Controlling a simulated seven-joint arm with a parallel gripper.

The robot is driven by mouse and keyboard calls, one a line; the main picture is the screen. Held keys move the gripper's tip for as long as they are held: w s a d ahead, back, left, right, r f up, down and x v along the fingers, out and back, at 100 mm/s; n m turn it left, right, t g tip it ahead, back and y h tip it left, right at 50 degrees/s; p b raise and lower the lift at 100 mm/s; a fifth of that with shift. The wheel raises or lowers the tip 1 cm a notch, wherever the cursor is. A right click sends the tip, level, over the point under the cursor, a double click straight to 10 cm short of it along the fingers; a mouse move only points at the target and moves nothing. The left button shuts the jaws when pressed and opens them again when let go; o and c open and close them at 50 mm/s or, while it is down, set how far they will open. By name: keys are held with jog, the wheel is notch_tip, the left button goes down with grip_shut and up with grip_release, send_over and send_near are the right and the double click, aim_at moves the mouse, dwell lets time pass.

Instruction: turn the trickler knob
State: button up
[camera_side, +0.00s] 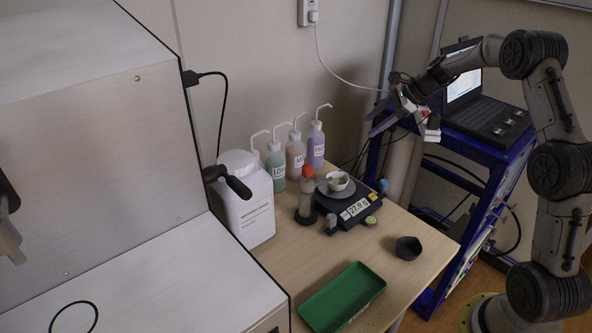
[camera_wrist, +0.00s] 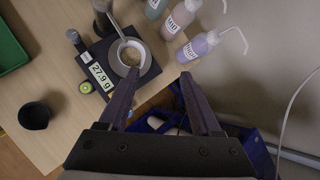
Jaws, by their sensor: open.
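The trickler (camera_side: 306,201) stands upright on the wooden bench, at the left of the balance, with a red top (camera_side: 308,171). In the wrist view only part of the trickler (camera_wrist: 102,17) shows at the top edge, and I cannot make out its knob there. Its thin tube reaches over a white cup (camera_side: 338,182) on the balance (camera_side: 352,208), which reads 27.9 g. The cup (camera_wrist: 126,56) holds some brown material. My gripper (camera_side: 377,117) is open and empty, high above the bench, right of the trickler and apart from everything. Its fingers (camera_wrist: 159,78) are spread.
Several wash bottles (camera_side: 295,155) stand behind the trickler, with a white jug (camera_side: 243,200) at left. A blue cart (camera_side: 500,150) with a laptop stands right.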

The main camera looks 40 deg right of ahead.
jog(key=a+r+t+y, duration=0.2)
jog(key=a+r+y, duration=1)
jog(key=r, duration=0.4)
send_near(307, 177)
jog(key=w+r+x, duration=0.1)
jog(key=x, duration=1.1)
jog(key=shift+w+r+n+h, duration=0.25)
jog(key=shift+w+n+h, duration=0.05)
jog(key=shift+n, duration=0.1)
jog(key=shift+c, duration=0.2)
grip_shut()
